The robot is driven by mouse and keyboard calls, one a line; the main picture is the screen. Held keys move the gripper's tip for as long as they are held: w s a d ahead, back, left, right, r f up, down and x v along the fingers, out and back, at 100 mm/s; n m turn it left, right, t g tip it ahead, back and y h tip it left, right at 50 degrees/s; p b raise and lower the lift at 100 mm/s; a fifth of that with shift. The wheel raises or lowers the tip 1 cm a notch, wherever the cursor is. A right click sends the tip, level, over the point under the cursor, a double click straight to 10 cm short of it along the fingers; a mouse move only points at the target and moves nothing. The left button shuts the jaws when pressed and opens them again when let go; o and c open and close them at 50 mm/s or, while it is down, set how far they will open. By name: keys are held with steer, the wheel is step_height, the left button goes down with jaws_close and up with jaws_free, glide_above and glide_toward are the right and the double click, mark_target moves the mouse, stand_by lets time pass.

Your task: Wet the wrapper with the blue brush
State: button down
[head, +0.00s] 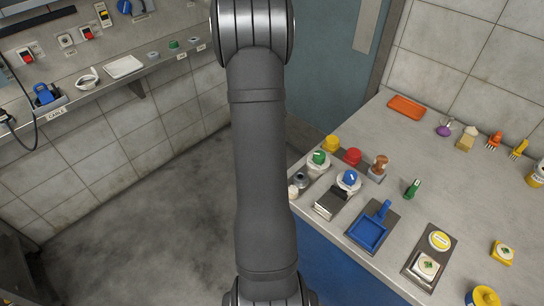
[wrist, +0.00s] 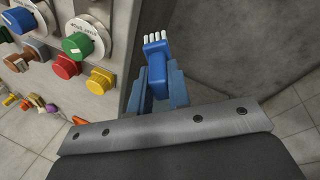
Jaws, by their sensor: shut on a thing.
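My gripper (wrist: 163,88) is in the wrist view, shut on the blue brush (wrist: 158,60). The brush has a blue body and short white bristles, which point away from the gripper. Neither the gripper nor the brush can be made out in the head view, where my arm fills the middle. I cannot tell for sure which thing is the wrapper.
An orange tray (head: 407,107) lies at the back. A shelf (head: 120,82) runs along the left wall.

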steer(key=shift+m, duration=0.3)
steer(key=d+r, duration=0.1)
steer(key=r, duration=0.1)
steer(key=d+r, duration=0.1)
steer(key=shift+w+d+r, duration=0.3)
steer(key=shift+d+r, duration=0.05)
steer(key=shift+r, duration=0.05)
steer(key=s+d+r, duration=0.2)
steer(key=s+d, duration=0.2)
steer(key=d, duration=0.4)
steer(key=s+d+r+y, duration=0.1)
steer(key=s+d+r, duration=0.1)
steer(key=s+d, duration=0.45)
steer(key=s+d+r, duration=0.2)
steer(key=d, duration=0.7)
steer(key=s+d+r+n, duration=0.1)
steer(key=s+d, duration=0.3)
steer(key=s, duration=0.5)
steer(key=s+d+g+y, duration=0.1)
steer(key=s+d, duration=0.4)
steer(key=s, duration=0.4)
steer(key=s+d+r+n, duration=0.1)
steer(key=s+d, duration=0.3)
steer(key=s, duration=0.5)
steer(key=shift+s+d+f, duration=0.1)
steer(key=shift+f, duration=2.1)
